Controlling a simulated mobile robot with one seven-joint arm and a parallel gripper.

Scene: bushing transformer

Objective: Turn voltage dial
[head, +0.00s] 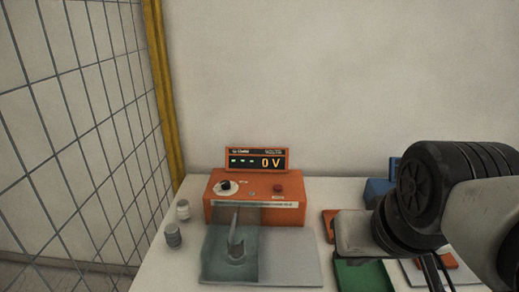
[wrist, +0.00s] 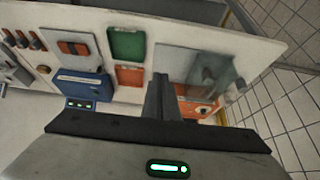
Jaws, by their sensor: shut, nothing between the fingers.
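The orange transformer unit (head: 253,208) stands at the back of the white table. Its voltage dial (head: 226,187), a white disc with a black knob, is on the top left of the unit. The display (head: 256,160) above reads 0 V. A red button (head: 277,188) is to the right of the dial. My gripper (wrist: 161,77) is shut and empty, its fingers together in the wrist view. In that view the orange unit (wrist: 197,108) shows partly, right of the fingers, and I cannot make out the dial. In the head view my arm is right of the unit, apart from it.
A clear grey cover with a pointed bushing (head: 236,248) stands before the unit. Two small grey cylinders (head: 173,234) are at the table's left. A wire mesh fence (head: 75,110) closes the left side.

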